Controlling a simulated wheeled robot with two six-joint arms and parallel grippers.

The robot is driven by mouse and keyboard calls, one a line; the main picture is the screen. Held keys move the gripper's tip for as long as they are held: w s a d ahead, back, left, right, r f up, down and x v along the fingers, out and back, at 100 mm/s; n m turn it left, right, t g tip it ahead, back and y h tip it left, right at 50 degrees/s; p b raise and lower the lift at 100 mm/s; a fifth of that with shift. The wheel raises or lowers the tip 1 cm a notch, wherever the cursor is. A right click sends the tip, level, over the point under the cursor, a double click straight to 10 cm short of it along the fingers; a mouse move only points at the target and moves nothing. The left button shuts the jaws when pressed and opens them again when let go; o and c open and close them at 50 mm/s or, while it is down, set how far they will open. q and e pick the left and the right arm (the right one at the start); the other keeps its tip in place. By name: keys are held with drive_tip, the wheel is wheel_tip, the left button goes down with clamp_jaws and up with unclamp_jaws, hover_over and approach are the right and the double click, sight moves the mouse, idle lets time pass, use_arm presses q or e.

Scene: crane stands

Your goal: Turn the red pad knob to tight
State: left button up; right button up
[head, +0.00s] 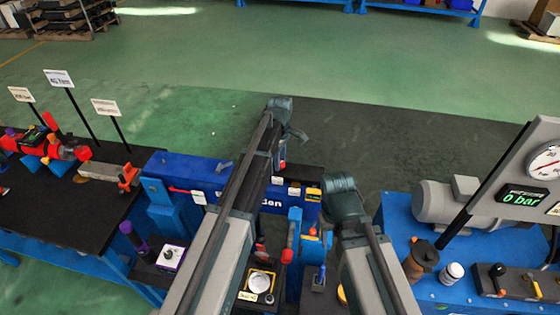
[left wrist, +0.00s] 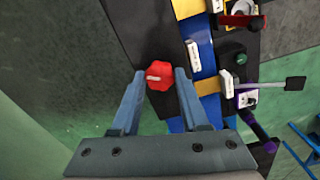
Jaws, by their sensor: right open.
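The red pad knob (left wrist: 160,75), a lobed red knob with a pale mark on top, sits on a dark surface in the left wrist view. My left gripper (left wrist: 159,80) is open, with one finger on each side of the knob in the picture. I cannot tell whether the fingers touch it. In the head view my left gripper (head: 288,132) is over the far edge of the blue stand (head: 200,172). My right gripper (head: 343,200) is at the right of the stand, open, its fingers mostly hidden behind its wrist.
A black-topped bench (head: 85,200) with signs and red parts is at the left. A grey motor (head: 455,203) and a gauge panel reading 0 bar (head: 520,197) are at the right. A red-tipped lever (head: 287,256) stands between my arms. Green floor (head: 330,60) beyond is clear.

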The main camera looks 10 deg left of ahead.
use_arm(q)
clamp_jaws()
